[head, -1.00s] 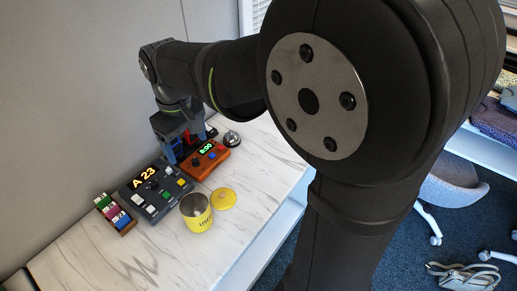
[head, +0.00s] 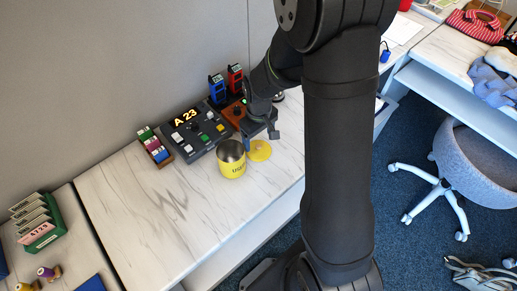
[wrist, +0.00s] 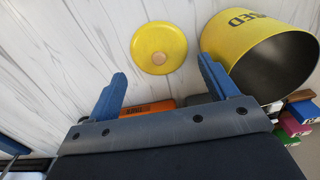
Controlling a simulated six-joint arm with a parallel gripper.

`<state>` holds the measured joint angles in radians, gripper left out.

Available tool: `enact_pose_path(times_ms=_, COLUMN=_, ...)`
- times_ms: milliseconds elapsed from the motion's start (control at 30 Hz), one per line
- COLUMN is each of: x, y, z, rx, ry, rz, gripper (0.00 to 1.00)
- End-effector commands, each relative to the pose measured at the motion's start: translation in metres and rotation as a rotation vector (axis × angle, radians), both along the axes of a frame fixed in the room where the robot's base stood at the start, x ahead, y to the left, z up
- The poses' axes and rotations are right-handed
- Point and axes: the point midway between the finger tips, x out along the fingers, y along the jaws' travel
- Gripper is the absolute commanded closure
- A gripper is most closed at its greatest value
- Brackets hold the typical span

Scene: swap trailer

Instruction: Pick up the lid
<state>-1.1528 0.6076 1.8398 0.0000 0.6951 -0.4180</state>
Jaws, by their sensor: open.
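The yellow round lid (head: 259,150) with a small pale knob lies flat on the white marbled counter, to the right of the yellow can. It also shows in the wrist view (wrist: 158,48), beyond my fingertips and roughly between them. The open yellow can (head: 232,160) stands upright beside it and also shows in the wrist view (wrist: 264,50), close to one finger. My gripper (wrist: 165,78) has its two blue fingers apart with nothing between them. In the head view my gripper is close above and behind the lid, partly hidden by its own wrist.
A dark console (head: 196,134) showing "A 23" stands behind the can, with an orange box (head: 236,112) beside it. Blue and red holders (head: 217,88) stand at the back. A small rack of coloured blocks (head: 154,146) is at the left. The counter front (head: 160,215) is clear.

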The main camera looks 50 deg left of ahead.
Motion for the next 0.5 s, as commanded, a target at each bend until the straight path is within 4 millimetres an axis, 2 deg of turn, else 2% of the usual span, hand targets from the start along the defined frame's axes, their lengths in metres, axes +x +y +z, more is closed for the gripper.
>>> enact_pose_path(times_ms=233, x=0.001, y=0.001, z=-0.015, rx=-0.001, ry=0.001, rz=0.0, gripper=0.21)
enact_pose_path(times_ms=500, x=0.003, y=0.005, z=-0.049, rx=-0.001, ry=0.001, rz=0.0, gripper=0.21)
